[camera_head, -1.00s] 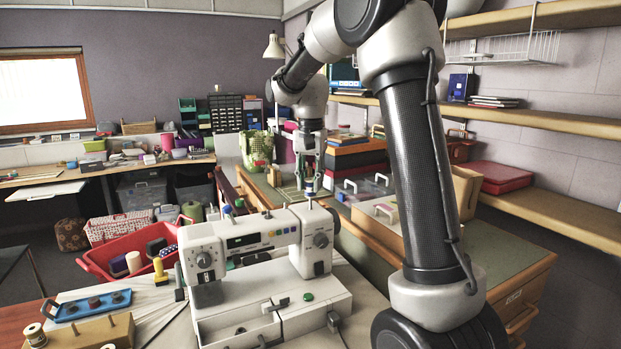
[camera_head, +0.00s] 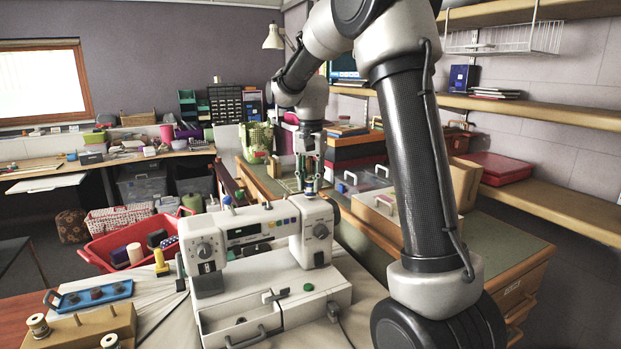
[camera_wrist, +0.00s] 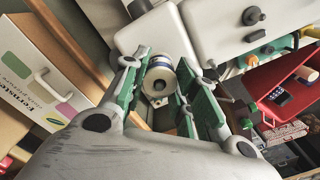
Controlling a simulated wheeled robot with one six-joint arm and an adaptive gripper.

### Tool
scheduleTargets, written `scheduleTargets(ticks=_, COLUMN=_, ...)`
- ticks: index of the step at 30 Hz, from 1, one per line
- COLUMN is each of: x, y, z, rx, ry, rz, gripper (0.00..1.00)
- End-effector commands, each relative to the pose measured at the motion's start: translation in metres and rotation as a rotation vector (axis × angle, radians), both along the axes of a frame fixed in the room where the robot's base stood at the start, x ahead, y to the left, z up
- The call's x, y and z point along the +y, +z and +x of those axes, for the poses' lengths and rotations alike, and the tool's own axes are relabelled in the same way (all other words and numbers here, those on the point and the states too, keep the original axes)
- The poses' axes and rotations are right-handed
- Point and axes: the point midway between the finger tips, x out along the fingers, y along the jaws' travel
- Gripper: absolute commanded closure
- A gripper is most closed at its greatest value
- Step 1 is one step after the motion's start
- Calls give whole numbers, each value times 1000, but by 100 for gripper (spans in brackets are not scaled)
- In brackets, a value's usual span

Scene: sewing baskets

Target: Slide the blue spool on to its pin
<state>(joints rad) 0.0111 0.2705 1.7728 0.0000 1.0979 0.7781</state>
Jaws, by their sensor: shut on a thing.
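The blue spool (camera_wrist: 159,77) shows its pale round end and a blue band in the wrist view. My gripper (camera_wrist: 166,88) is shut on it, with a green-lined finger on each side. In the head view my gripper (camera_head: 310,180) points down and holds the spool (camera_head: 311,190) at or just behind the right end of the sewing machine's top. The white sewing machine (camera_head: 275,222) stands upright. A small dark upright piece (camera_head: 267,205) on its top may be the pin; it is too small to be sure. The spool's underside is hidden.
A red basket (camera_head: 108,240) with several spools stands left of the machine. A blue tray (camera_head: 92,296) and a wooden spool stand (camera_head: 85,328) are at the front left. Lidded boxes (camera_head: 378,210) and a drawer cabinet (camera_head: 510,285) lie to the right.

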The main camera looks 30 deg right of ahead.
Motion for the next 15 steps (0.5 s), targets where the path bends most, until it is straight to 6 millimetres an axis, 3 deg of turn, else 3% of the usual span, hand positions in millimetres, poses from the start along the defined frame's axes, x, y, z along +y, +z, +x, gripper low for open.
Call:
scheduleTargets(ticks=13, x=0, y=-12, z=0, rx=0, ry=0, rz=0, gripper=100)
scheduleTargets(ticks=14, x=0, y=-11, z=0, rx=0, ry=0, rz=0, gripper=70)
scheduleTargets(ticks=15, x=0, y=-11, z=0, rx=0, ry=0, rz=0, gripper=63)
